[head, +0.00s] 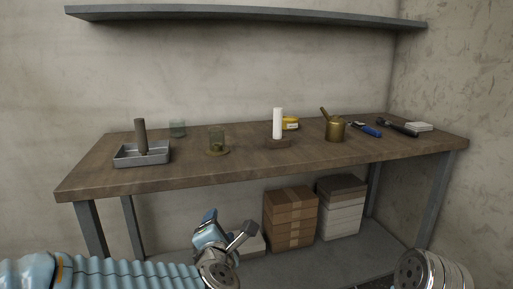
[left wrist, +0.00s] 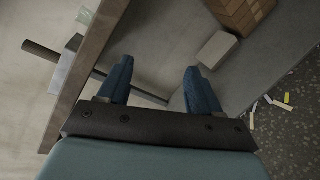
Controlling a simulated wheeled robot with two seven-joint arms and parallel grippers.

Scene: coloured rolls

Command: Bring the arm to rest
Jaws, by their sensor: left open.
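My left arm comes in from the left edge below the tabletop, and my left gripper (head: 222,228) is in front of the workbench, apart from it. In the left wrist view the two blue fingers (left wrist: 158,75) stand wide apart with nothing between them. A dark grey roll (head: 140,136) stands upright in a shallow metal tray (head: 155,158) on the left of the bench.
Cardboard boxes (head: 290,215) and a pale stack (head: 340,215) stand below. A wall shelf (head: 250,15) hangs above.

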